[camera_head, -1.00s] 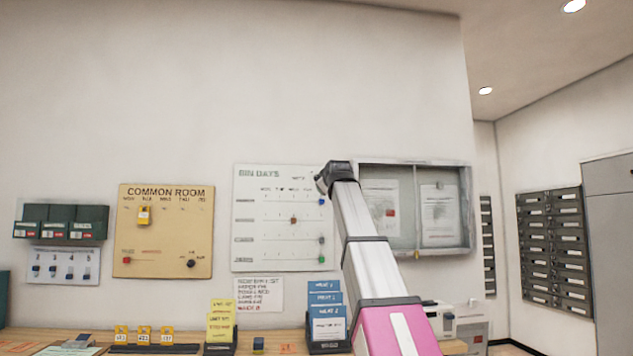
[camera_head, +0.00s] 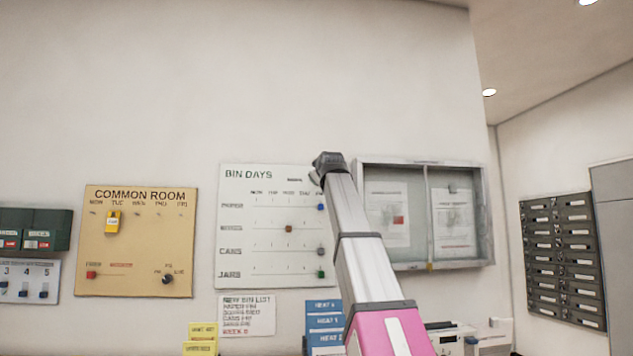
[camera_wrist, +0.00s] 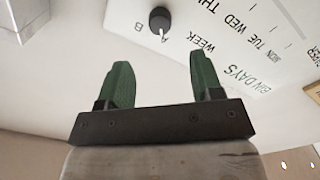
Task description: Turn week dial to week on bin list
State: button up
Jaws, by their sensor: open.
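The white BIN DAYS board (camera_head: 232,230) hangs on the wall. Its week dial (camera_wrist: 159,20) is a black round knob with a white pointer mark, near the letters A and B in the wrist view. The mark appears to point toward A. In the head view my arm hides the dial. The new bin list (camera_head: 246,315) is a white sheet below the board; its red last line reads WEEK, with a small letter that looks like B. My gripper (camera_wrist: 160,62) is open and empty, its green fingers apart, with the dial beyond the fingertips, not touching.
A yellow COMMON ROOM board (camera_head: 140,245) hangs to the left. A glass-fronted notice case (camera_head: 488,220) is close on the right of my arm. Blue cards (camera_head: 324,322) and yellow cards (camera_head: 200,340) stand below. The wall above is bare.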

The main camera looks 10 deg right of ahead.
jog(key=w, duration=0.9)
jog(key=c, duration=0.9)
